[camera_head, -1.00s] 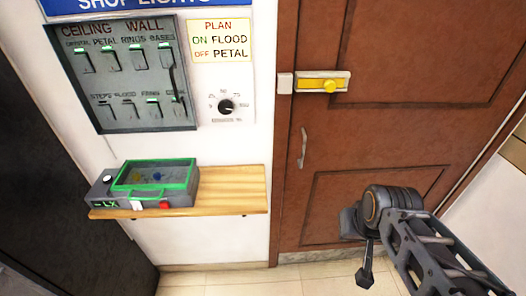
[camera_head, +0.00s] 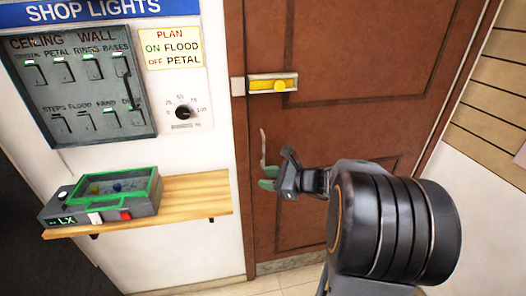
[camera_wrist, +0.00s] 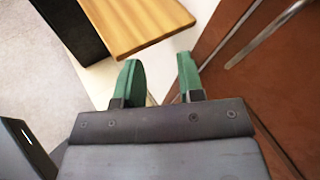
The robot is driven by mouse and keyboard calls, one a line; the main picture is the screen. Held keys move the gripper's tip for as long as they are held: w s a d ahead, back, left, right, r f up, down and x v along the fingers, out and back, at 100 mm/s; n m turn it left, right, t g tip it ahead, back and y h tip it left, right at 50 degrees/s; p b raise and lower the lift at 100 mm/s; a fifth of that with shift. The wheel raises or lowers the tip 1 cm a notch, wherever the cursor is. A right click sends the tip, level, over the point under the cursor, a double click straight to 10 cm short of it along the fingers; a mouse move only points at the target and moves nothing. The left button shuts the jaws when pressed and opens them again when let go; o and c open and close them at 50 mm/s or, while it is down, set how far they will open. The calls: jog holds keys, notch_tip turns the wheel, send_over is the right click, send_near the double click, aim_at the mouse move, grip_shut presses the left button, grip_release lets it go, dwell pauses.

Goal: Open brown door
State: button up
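The brown door (camera_head: 325,130) stands shut in its frame. Its thin grey metal handle (camera_head: 263,148) runs upright near the door's left edge. Above it is a yellow bolt (camera_head: 273,85) on a pale plate, beside a small white block at the frame. My gripper (camera_head: 268,178) has green fingers and is at the handle's lower end in the head view. In the wrist view, my gripper (camera_wrist: 159,75) is open with nothing between its fingers. The handle (camera_wrist: 265,35) there lies to the right of both fingers, apart from them. Touch with the handle's lower end cannot be told.
A wooden shelf (camera_head: 200,195) juts from the wall left of the door and carries a grey and green box (camera_head: 100,198). A switch panel (camera_head: 85,85) and a dial (camera_head: 184,112) are on the wall above. A slatted wall (camera_head: 490,100) stands at the right.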

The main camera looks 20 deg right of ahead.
aim_at(263, 146)
jog(key=w+d+m+t+h, duration=0.3)
jog(key=d+m+t, duration=0.2)
jog(key=d+m, duration=0.4)
jog(key=shift+n, duration=0.7)
jog(key=x, duration=0.4)
jog(key=r+x, duration=0.1)
jog(key=x, duration=0.7)
jog(key=shift+w+d+r+p, duration=0.2)
jog(key=shift+w+p, duration=0.2)
jog(key=shift+w, duration=0.15)
grip_shut()
